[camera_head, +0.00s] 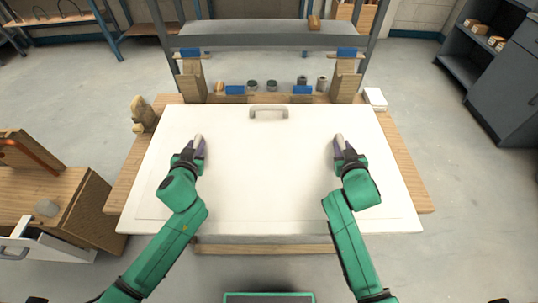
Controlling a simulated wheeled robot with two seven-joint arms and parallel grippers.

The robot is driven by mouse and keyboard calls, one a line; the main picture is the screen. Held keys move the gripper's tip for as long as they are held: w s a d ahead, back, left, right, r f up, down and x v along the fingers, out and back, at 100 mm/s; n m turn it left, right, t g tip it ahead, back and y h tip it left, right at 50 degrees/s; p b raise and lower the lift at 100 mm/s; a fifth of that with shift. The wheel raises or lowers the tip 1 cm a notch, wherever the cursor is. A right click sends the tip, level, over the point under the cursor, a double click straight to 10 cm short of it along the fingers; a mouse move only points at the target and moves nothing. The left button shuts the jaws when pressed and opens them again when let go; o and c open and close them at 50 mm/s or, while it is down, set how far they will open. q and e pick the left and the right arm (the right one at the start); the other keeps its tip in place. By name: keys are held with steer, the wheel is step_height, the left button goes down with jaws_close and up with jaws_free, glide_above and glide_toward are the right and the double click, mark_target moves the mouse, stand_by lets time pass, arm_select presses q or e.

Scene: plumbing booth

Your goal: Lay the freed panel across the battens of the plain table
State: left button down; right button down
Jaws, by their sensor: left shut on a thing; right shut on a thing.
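The white panel (268,180) is a wide flat board with a grey bar handle (269,112) near its far edge. It lies roughly level over the wooden table (400,165), covering most of the top and reaching past the near edge. The battens under it are hidden, and I cannot tell whether it touches them. My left gripper (199,143) is shut on the panel at its left part. My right gripper (339,142) is shut on it at its right part. The exact grip points are small and partly hidden by the fingers.
Wooden posts with blue clamps (191,53) and a grey beam (265,34) stand behind the panel. Small jars (272,86) line the back edge. A tan lumpy object (143,114) and a white box (375,97) flank it. A wooden cabinet (60,205) stands left.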

arm_select(q)
steer(key=shift+r, duration=0.15)
arm_select(e)
steer(key=shift+r, duration=0.15)
